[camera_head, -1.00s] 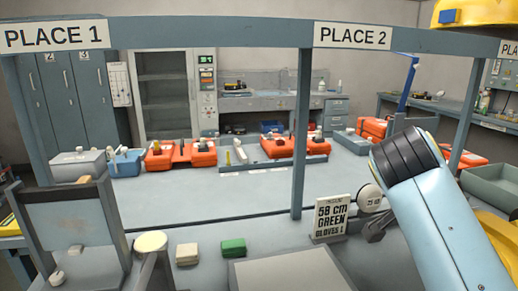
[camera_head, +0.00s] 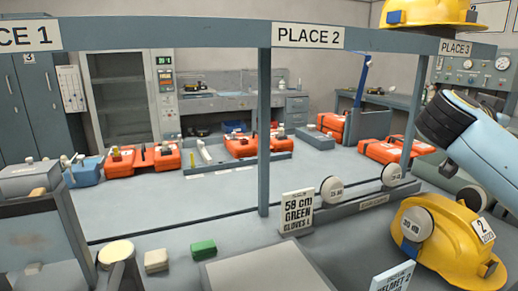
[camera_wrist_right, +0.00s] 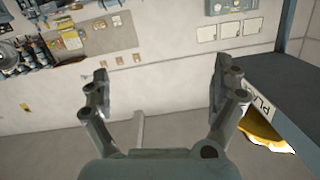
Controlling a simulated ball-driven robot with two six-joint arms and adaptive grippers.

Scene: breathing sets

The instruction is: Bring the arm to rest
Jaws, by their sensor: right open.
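My right arm (camera_head: 470,140), light blue with a black joint, comes in from the right edge of the head view. It is raised over the right part of the bench, above a yellow helmet. Its gripper is outside the head view. In the right wrist view my right gripper (camera_wrist_right: 160,100) is open, with its two fingers wide apart and nothing between them. Behind the fingers are a wall and floor. My left gripper and arm do not show in the head view.
A yellow helmet (camera_head: 455,240) sits at the lower right, and another helmet (camera_head: 430,12) is on the top beam (camera_head: 200,36). A sign (camera_head: 297,212) stands at mid bench. Orange cases (camera_head: 398,150) lie behind. The dark beam (camera_wrist_right: 275,90) runs close right of the gripper in the wrist view.

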